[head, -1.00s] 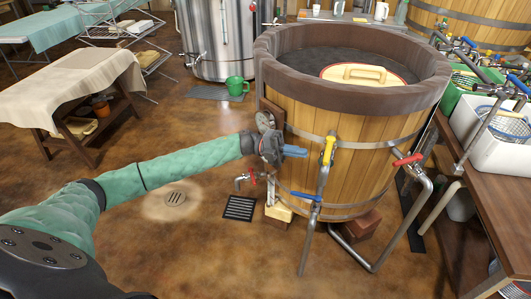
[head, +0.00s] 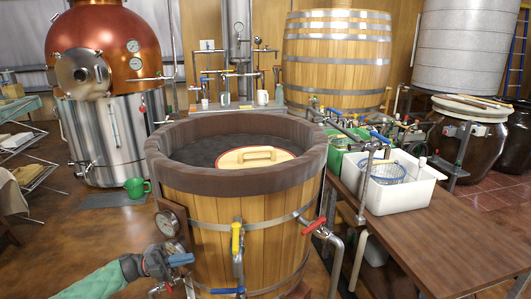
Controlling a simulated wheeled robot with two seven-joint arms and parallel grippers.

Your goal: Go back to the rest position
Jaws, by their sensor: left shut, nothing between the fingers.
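My left gripper (head: 181,260) shows at the bottom left of the head view, at the end of my green-sleeved arm. Its blue fingers are shut with nothing between them. It is in front of the lower left side of the wooden vat (head: 205,219), near a round gauge (head: 167,223); I cannot tell whether it touches anything. The vat holds dark liquid, and a round wooden lid with a handle (head: 257,156) lies inside it. My right gripper is not in view.
Valves and pipes (head: 237,245) stick out from the vat's front. A wooden table (head: 424,240) with a white bin (head: 399,193) stands at right. A copper still (head: 110,40), a large barrel (head: 335,65) and dark jars (head: 463,140) stand behind.

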